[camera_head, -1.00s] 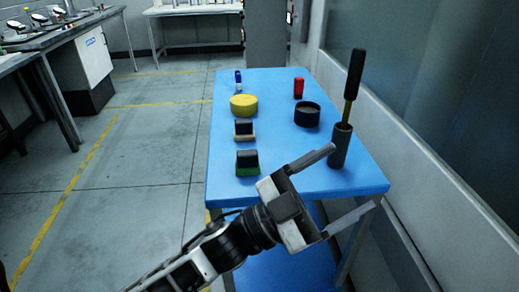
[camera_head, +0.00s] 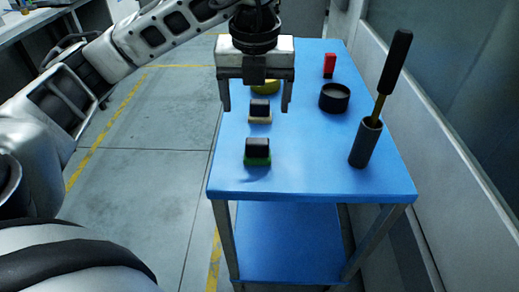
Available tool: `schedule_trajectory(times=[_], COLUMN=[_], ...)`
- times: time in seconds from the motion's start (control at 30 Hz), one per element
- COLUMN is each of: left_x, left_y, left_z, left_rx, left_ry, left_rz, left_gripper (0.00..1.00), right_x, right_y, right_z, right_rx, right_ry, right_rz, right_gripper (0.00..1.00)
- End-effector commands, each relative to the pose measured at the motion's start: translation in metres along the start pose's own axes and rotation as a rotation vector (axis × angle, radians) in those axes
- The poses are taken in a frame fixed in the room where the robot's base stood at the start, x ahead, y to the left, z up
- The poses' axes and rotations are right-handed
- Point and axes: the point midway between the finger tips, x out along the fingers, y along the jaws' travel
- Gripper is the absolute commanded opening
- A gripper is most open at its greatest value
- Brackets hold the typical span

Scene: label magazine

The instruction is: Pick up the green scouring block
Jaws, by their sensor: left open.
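The green scouring block (camera_head: 257,160) has a black upper part and a green bottom. It sits near the front left edge of the blue table (camera_head: 315,177). My left gripper (camera_head: 257,106) points down with its jaws open and empty. In the picture it is above the green block, with its fingers on either side of a similar block with a tan bottom (camera_head: 260,118). I cannot tell how high the fingers are above the table. My right gripper is out of view.
A yellow round thing (camera_head: 266,87) is partly hidden behind my left gripper. A black round dish (camera_head: 334,98), a red item (camera_head: 329,65) and a dark holder (camera_head: 366,143) with a black-handled tool (camera_head: 394,62) stand on the right. The table's front middle is clear.

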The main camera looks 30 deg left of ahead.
Motion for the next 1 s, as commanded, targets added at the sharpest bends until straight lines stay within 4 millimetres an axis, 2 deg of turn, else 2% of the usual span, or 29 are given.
schedule_trajectory(times=[0.03, 0.1, 0.3, 0.57, 0.83, 1.0], left_x=[0.017, 0.032, 0.066, 0.086, 0.124, 0.133], left_y=[0.0, 0.0, -0.001, -0.001, -0.002, -0.002], left_z=[-0.002, -0.002, -0.002, -0.001, 0.0, 0.0], left_rx=[0.003, 0.003, 0.004, 0.006, 0.006, 0.007], left_ry=[0.008, 0.008, 0.006, 0.005, 0.007, 0.004], left_rz=[0.002, 0.002, 0.0, -0.003, -0.002, -0.004], left_gripper=[0.8, 0.8, 0.8, 0.8, 0.8, 0.8], right_x=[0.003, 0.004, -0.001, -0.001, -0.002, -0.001], right_y=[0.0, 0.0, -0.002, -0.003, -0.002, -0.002], right_z=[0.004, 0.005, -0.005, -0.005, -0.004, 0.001], right_rx=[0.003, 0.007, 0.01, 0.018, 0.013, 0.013], right_ry=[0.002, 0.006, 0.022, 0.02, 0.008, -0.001], right_rz=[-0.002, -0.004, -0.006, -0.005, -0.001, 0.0], right_gripper=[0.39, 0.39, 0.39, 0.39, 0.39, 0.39])
